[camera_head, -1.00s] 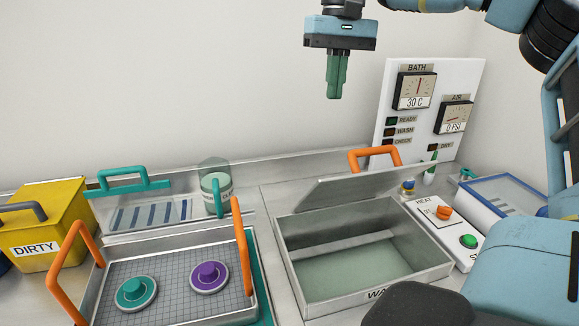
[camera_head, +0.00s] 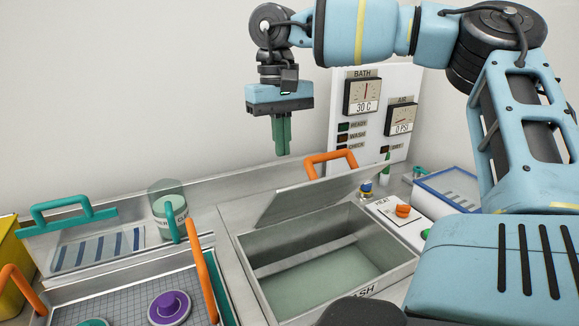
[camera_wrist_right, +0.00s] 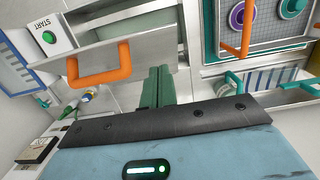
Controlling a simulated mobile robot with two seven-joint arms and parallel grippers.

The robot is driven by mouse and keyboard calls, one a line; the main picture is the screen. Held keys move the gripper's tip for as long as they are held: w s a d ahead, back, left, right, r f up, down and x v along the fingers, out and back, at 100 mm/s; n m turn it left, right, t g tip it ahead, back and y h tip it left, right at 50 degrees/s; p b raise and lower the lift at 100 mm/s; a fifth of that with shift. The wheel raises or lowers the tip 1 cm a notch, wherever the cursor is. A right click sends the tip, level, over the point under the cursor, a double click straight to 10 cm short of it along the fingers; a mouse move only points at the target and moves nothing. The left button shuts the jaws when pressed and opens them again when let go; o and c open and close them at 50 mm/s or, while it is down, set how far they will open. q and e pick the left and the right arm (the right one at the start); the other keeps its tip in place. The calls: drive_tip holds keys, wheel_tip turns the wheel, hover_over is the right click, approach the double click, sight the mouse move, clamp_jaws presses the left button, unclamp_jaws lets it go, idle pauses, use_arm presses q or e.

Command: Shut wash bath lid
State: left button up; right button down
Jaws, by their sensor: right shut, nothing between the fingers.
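The wash bath (camera_head: 325,270) is a metal basin with greenish liquid, in the lower middle of the head view. Its grey lid (camera_head: 310,198) stands open, tilted up along the back edge, with an orange handle (camera_head: 331,160) at its top. My right gripper (camera_head: 284,152) points down with green fingers shut and empty. In the head view it appears above and left of the handle, apart from it. In the right wrist view the shut fingers (camera_wrist_right: 158,88) lie to the right of the orange handle (camera_wrist_right: 99,66), with the lid (camera_wrist_right: 140,45) beyond. My left gripper is out of view.
A gauge panel (camera_head: 372,110) stands behind the bath. A heat control box (camera_head: 397,222) is at its right. A basket (camera_head: 205,270) with orange handles, holding a purple-knobbed disc (camera_head: 170,306), sits at left.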

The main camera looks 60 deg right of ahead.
sight(311, 187)
drive_tip(key=s+f, duration=0.1)
drive_tip(key=a+f, duration=0.1)
drive_tip(key=shift+s+f, duration=0.35)
drive_tip(key=shift+s+a+f+p, duration=0.3)
drive_tip(key=shift+s+f+p, duration=0.05)
drive_tip(key=shift+s+f, duration=0.25)
drive_tip(key=shift+f, duration=0.1)
